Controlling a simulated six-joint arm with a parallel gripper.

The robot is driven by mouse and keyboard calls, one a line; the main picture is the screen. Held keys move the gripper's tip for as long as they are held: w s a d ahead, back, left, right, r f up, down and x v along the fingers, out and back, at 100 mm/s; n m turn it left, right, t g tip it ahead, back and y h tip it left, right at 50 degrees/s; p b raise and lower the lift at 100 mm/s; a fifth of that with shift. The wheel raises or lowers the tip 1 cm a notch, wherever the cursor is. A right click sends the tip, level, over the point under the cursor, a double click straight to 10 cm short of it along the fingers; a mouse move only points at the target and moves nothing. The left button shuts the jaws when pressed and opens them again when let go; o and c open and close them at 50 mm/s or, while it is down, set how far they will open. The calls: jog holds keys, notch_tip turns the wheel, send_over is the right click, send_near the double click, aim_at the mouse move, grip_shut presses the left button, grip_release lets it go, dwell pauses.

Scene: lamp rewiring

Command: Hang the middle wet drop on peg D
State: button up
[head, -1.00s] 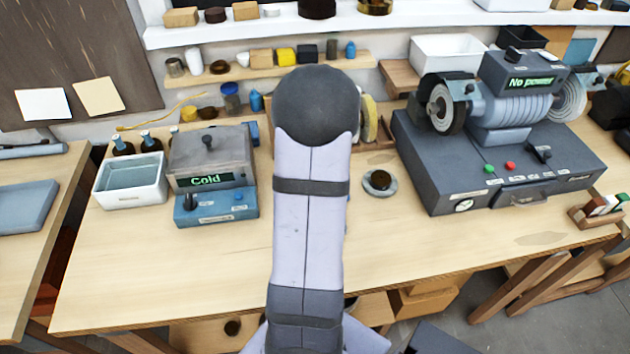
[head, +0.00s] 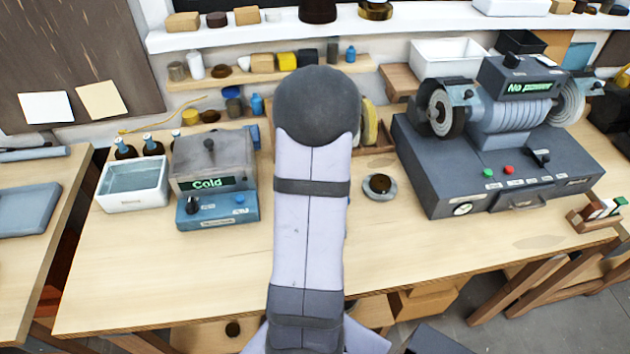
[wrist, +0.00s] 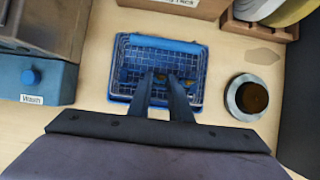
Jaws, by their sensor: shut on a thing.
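In the wrist view, my gripper (wrist: 162,76) points down into a blue wire basket (wrist: 200,62). Its two fingers are close together, with a small amber-brown drop (wrist: 161,77) between the tips. Another small amber-brown piece (wrist: 190,84) shows just right of the fingers, inside the basket. The fingers hide part of the basket floor, and the drops are too small to make out in detail. In the head view my own arm covers the gripper and basket. I cannot make out peg D in either view.
A grey-lidded machine (head: 215,180) reading "Cold" and a white water tub (head: 132,184) stand left. A round dish with a dark centre (head: 380,187) lies right of my arm. The polishing machine (head: 500,150) reads "No power". The front bench is clear.

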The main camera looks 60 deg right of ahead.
notch_tip(320, 180, up, 6)
jog(key=p, duration=0.6)
dwell(0.5)
jog(key=shift+w+d+r+b, duration=0.15)
jog(key=shift+w+d+b, duration=0.3)
jog(key=shift+b, duration=0.5)
jog(key=shift+t+h, duration=0.9)
jog(key=w+r+b, duration=0.1)
jog(key=w+b, duration=0.1)
jog(key=w+d+r+b, duration=0.1)
jog(key=w+r+b, duration=0.1)
jog(key=b, duration=0.1)
jog(key=shift+w+d, duration=0.2)
jog(key=shift+w, duration=0.05)
jog(key=shift+w+d+r+b, duration=0.1)
jog(key=shift+w+r+b, duration=0.25)
jog(key=shift+r, duration=0.2)
jog(key=shift+w+d, duration=0.1)
jog(key=shift+d, duration=0.05)
